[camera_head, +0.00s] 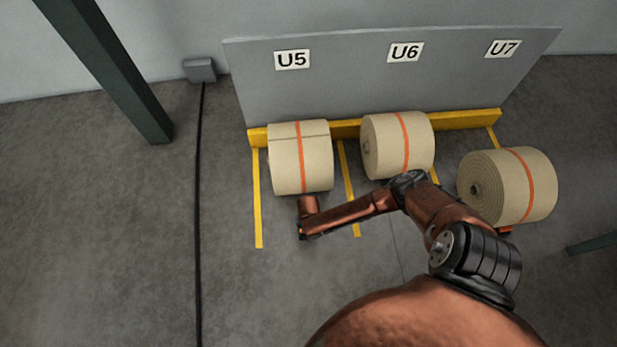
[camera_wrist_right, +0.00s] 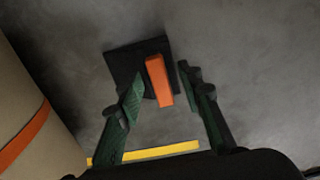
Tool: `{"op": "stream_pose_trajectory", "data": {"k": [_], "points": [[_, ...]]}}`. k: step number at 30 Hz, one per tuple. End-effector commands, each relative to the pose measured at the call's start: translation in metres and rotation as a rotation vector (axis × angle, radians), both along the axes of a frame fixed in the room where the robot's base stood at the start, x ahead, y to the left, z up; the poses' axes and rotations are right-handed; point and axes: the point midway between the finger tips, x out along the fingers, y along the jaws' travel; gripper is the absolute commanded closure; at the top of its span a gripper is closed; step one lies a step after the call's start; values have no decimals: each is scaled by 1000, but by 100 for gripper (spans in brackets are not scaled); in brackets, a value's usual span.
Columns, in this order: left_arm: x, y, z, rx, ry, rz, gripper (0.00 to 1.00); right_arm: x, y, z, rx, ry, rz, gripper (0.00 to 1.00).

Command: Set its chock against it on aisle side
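An orange block (camera_wrist_right: 159,80), which looks like the chock, lies over a dark square (camera_wrist_right: 122,64) on the floor in the right wrist view. My right gripper (camera_wrist_right: 162,84) is open, with its green fingers on either side of the block. The left finger is close to it and a gap shows on the right; I cannot tell if either touches. A kraft roll (camera_wrist_right: 22,115) with an orange band stands at the left. In the head view, my right arm reaches toward the U5 roll (camera_head: 287,165); its fingers are hidden. My left gripper is not in view.
The U6 roll (camera_head: 375,145) stands against the yellow kerb (camera_head: 350,129). The U7 roll (camera_head: 485,190) sits farther out, with an orange piece (camera_head: 505,229) at its base. A black cable (camera_head: 199,220) and a dark post (camera_head: 115,75) are at the left. The left floor is mostly clear.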

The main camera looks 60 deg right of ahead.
Motion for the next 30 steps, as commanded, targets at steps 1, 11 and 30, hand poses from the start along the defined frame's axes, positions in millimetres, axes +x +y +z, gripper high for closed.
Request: {"op": "stream_pose_trajectory", "data": {"k": [1, 11, 30], "points": [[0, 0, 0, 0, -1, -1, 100, 1, -1, 9, 0, -4, 1, 66], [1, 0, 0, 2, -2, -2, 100, 1, -1, 76, -1, -3, 2, 66], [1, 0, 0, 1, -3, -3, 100, -7, 7, 104, 16, -1, 1, 66]]}}
